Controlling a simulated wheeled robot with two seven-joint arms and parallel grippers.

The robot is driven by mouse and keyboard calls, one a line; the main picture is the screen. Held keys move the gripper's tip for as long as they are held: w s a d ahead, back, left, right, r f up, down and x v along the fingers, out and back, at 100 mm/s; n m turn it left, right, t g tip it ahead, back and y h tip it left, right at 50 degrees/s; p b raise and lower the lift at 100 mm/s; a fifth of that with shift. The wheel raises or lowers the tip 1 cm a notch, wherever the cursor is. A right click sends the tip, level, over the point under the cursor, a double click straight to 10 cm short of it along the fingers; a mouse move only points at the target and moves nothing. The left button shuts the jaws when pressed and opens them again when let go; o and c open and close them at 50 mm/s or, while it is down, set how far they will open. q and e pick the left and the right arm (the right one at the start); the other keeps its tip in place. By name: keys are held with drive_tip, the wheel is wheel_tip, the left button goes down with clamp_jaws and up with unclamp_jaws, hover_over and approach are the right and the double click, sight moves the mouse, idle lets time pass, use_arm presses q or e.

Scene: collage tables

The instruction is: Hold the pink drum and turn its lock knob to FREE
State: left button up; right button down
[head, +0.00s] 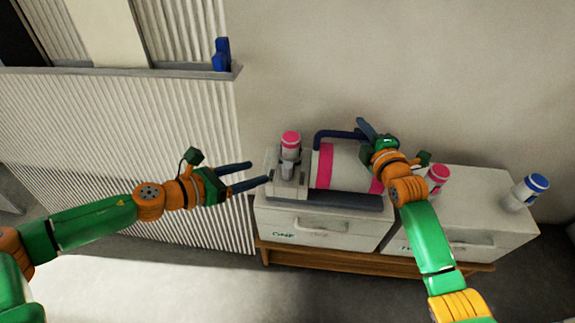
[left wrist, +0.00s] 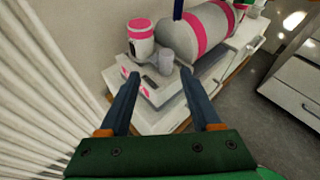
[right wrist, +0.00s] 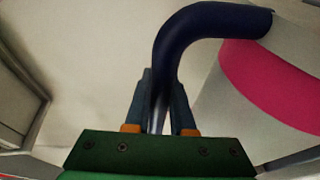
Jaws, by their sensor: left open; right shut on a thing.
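The drum (head: 345,168), pale with pink bands, lies on its side on a grey base on the white cabinets; it also shows in the left wrist view (left wrist: 190,38). My right gripper (head: 366,130) is shut on its dark blue handle (right wrist: 205,22), at the handle's right end in the head view. A small grey cylinder (left wrist: 166,62), seemingly the lock knob, stands at the drum's left end. My left gripper (head: 258,173) is open and empty, just left of that end, its fingers pointing toward the cylinder. No FREE mark is legible.
A pink-topped white can (head: 291,142) stands close behind the grey cylinder. Another pink-topped can (head: 437,176) is right of the drum, and a blue-topped can (head: 530,190) stands at the far right. A ribbed wall (head: 120,125) is at left.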

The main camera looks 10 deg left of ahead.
sight(284, 168)
use_arm(q)
drive_tip(key=shift+m+g, duration=0.3)
drive_tip(key=shift+m, duration=0.5)
drive_tip(key=x, duration=1.1)
drive_tip(key=shift+s+d+r, duration=0.2)
drive_tip(key=shift+s+d, duration=0.05)
drive_tip(key=shift+d, duration=0.2)
clamp_jaws()
